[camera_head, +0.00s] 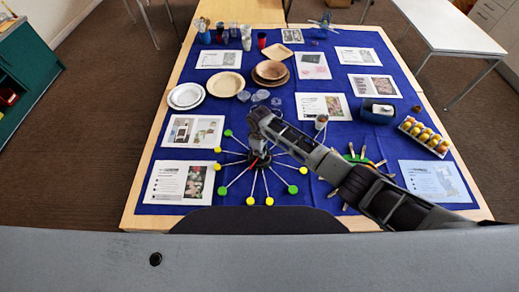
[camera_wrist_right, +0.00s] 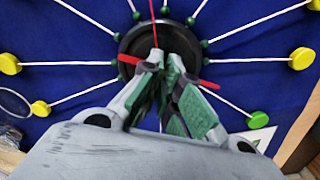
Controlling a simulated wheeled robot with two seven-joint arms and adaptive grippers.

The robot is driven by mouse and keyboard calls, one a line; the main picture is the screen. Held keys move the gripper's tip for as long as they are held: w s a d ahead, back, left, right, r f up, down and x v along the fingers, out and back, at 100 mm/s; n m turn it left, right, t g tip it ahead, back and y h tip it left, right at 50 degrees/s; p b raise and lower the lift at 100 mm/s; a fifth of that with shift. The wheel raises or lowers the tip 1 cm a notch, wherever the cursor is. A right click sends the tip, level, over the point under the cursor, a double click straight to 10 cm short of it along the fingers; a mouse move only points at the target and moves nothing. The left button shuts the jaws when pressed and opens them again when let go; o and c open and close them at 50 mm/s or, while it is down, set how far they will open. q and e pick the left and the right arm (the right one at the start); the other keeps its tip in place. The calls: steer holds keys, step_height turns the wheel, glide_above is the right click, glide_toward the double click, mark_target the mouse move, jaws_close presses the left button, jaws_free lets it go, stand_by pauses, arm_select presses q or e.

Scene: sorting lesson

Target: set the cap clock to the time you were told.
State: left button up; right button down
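The cap clock lies on the blue cloth, its white spokes ending in green caps (camera_head: 293,189) and yellow caps (camera_head: 270,201). In the right wrist view its black round hub (camera_wrist_right: 127,42) lies under my fingers. A long red hand (camera_wrist_right: 153,12) points to the top of that view. Red pieces (camera_wrist_right: 209,86) also show on both sides of the fingertips. My right gripper (camera_head: 259,161) is over the hub, and its fingertips (camera_wrist_right: 174,66) are close together. They hide part of the hub, and I cannot tell whether they grip a hand. My left gripper is not in view.
My right arm passes over a peg wheel (camera_head: 382,163), partly hiding it. Printed cards (camera_head: 179,183) lie around. Behind are stacked bowls (camera_head: 226,85), white plates (camera_head: 185,95) and cups (camera_head: 262,40).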

steer(key=m+p, duration=0.1)
steer(key=m, duration=0.3)
steer(key=shift+a+m, duration=0.1)
steer(key=shift+m, duration=0.2)
steer(key=m, duration=0.4)
stand_by(0.6)
steer(key=c, duration=1.5)
jaws_free()
steer(key=shift+r, duration=0.1)
step_height(320, 180, up, 12)
